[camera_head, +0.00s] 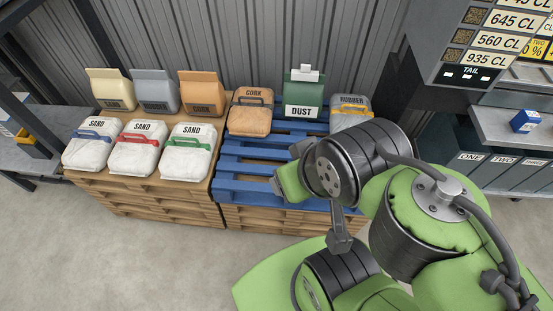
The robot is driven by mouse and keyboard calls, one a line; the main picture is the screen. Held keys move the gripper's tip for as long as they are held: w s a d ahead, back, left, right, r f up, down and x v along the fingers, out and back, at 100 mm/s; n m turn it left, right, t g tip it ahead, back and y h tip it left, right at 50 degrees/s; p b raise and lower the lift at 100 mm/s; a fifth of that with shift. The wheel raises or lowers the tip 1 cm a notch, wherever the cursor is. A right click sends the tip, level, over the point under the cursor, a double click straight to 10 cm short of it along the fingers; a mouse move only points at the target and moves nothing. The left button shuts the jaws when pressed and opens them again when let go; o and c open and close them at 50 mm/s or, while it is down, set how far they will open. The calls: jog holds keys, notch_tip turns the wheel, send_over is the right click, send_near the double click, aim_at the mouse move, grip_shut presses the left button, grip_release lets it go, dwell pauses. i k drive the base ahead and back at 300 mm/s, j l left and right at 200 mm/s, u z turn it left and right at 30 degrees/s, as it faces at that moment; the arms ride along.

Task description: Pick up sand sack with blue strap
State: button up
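The sand sack with the blue strap (90,148) is white and lies at the left end of the front row on a wooden pallet stack (150,200). Beside it lie a sand sack with a red strap (137,156) and a sand sack with a green strap (187,160). My gripper (281,187) is at the end of my green and black arm, over the blue pallet, well to the right of the blue-strap sack. Its fingers do not show clearly, so I cannot tell whether it is open.
Behind the sand sacks stand a cream bag (109,90), a grey bag (155,93) and an orange bag (201,94). The blue pallet (236,168) bears a cork sack (250,117), a green dust bag (304,88) and a rubber sack (350,107). The floor in front is clear.

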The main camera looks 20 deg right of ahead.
aim_at(91, 146)
jog(key=i+j+u, duration=0.3)
jog(key=i+j, duration=0.3)
jog(key=j, duration=0.25)
jog(key=i+j+u, duration=0.35)
jog(key=i+j, duration=0.3)
jog(key=i+j+u, duration=0.3)
jog(key=i+j, duration=0.25)
jog(key=i, duration=0.2)
